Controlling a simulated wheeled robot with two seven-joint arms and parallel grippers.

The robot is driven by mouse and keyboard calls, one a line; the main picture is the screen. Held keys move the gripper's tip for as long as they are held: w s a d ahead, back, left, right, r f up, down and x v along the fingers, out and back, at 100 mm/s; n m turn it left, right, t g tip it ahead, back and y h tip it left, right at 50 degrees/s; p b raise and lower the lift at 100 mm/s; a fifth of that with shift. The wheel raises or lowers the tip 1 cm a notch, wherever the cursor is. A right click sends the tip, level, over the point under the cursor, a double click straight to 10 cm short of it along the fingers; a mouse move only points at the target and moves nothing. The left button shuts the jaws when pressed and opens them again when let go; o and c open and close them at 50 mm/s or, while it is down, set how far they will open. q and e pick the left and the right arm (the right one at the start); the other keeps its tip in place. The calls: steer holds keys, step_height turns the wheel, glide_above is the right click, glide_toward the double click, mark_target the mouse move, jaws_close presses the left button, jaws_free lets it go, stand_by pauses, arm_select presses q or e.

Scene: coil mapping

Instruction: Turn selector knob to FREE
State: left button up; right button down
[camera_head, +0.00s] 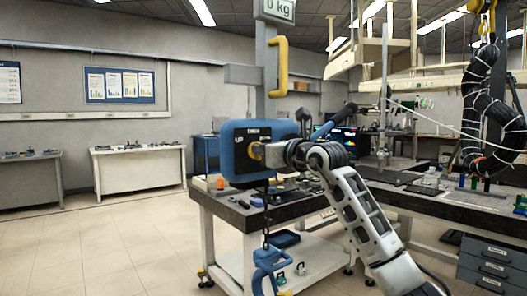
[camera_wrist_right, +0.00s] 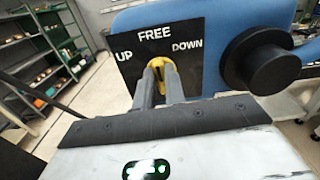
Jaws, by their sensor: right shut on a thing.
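The selector knob (camera_wrist_right: 158,66) is yellow and sits on a black plate (camera_wrist_right: 190,62) marked UP, FREE and DOWN. In the right wrist view my right gripper (camera_wrist_right: 160,80) has its two fingers on either side of the knob, shut on it. The knob lies below the word FREE; its exact pointing is partly hidden by the fingers. In the head view the plate is on the blue hoist body (camera_head: 232,165), and my right gripper (camera_head: 262,153) reaches it from the right. The knob (camera_head: 256,150) shows there as a small yellow patch. My left gripper is not seen.
A round black knob (camera_wrist_right: 268,67) stands out at the right of the blue body. A yellow handle (camera_head: 279,67) is above, under a display reading 0 kg (camera_head: 274,10). A blue hook (camera_head: 268,266) hangs below. A dark-topped table (camera_head: 270,213) with small items stands behind.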

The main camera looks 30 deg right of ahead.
steer(key=shift+m, duration=0.4)
steer(key=shift+f, duration=0.1)
steer(key=c, duration=1.5)
jaws_free()
steer(key=shift+o, duration=0.2)
